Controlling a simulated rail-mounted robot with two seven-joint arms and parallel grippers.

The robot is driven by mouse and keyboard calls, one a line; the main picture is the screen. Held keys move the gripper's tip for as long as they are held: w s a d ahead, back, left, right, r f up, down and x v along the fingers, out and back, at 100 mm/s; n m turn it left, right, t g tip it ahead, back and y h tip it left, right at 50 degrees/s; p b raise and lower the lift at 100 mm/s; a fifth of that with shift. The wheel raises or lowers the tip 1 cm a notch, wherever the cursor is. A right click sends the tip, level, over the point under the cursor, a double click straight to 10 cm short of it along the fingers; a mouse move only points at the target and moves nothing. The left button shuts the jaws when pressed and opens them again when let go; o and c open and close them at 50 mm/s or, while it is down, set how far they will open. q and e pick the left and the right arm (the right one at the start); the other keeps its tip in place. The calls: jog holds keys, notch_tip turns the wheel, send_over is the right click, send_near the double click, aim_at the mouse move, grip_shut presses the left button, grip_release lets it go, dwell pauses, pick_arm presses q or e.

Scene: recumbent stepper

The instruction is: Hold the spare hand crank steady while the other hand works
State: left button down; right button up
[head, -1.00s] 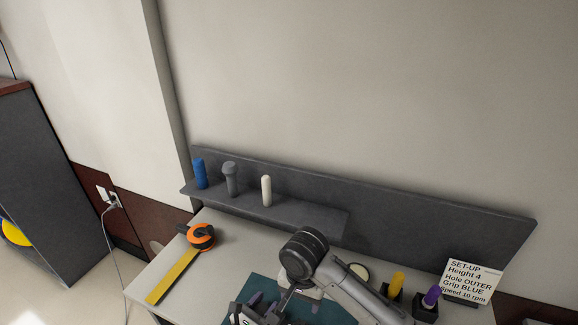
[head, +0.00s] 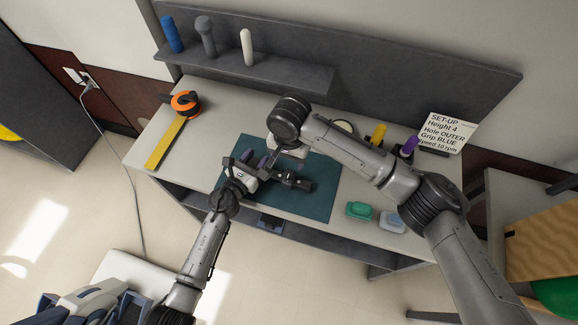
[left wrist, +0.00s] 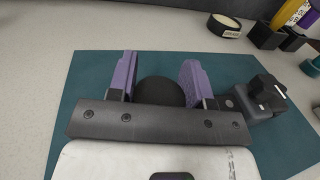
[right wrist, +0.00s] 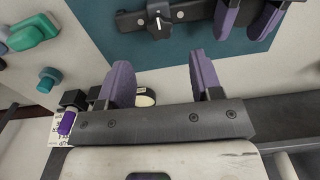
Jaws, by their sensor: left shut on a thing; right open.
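The spare hand crank, a dark bar with a black knob (head: 302,183), is over the teal mat (head: 322,205). My left gripper (head: 250,168) is shut on its dark rounded end (left wrist: 160,92), between purple fingers in the left wrist view. The knob (left wrist: 265,94) sticks out to the right there. My right gripper (right wrist: 163,80) is open and empty in the right wrist view. The crank bar (right wrist: 190,14) and my left fingers show beyond it at the top, apart from it. In the head view my right arm partly hides its own gripper.
Blue (head: 172,34), grey (head: 205,36) and white (head: 247,47) grips stand on the shelf. Yellow (head: 378,134) and purple (head: 410,146) ones stand at the back right. A tape measure (head: 185,103) lies left.

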aim_at(289, 173)
notch_tip(289, 173, down, 8)
jog(key=shift+r, duration=0.2)
jog(key=shift+c, duration=0.3)
jog(key=c, duration=0.9)
jog(key=shift+o, duration=0.2)
